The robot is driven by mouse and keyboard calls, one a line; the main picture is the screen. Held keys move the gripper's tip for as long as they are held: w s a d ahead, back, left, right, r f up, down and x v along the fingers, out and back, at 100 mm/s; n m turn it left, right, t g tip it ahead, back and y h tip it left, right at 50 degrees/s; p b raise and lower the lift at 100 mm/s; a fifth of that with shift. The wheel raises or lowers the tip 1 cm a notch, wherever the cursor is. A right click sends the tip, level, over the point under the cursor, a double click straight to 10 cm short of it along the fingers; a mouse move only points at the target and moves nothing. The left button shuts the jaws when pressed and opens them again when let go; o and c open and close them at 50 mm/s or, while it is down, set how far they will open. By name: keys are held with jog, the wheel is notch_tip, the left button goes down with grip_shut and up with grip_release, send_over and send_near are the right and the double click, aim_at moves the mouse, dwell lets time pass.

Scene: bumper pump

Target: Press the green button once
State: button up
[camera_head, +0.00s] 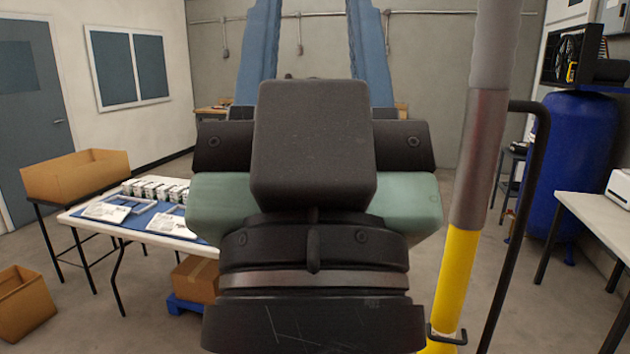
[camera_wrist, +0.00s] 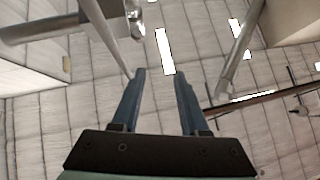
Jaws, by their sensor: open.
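My gripper (camera_head: 312,50) fills the middle of the head view, seen from behind, with its two blue fingers pointing up and spread apart. No green button can be made out in either view. The gripper body hides the middle of the head view.
A grey-and-yellow post (camera_head: 457,270) with a black bar stands close on the right. A table (camera_head: 185,242) with small boxes and a cardboard box (camera_head: 76,175) are left. A blue tank (camera_head: 577,150) and white table (camera_head: 598,215) are right. Bare floor lies between.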

grip_shut()
dwell(1.2)
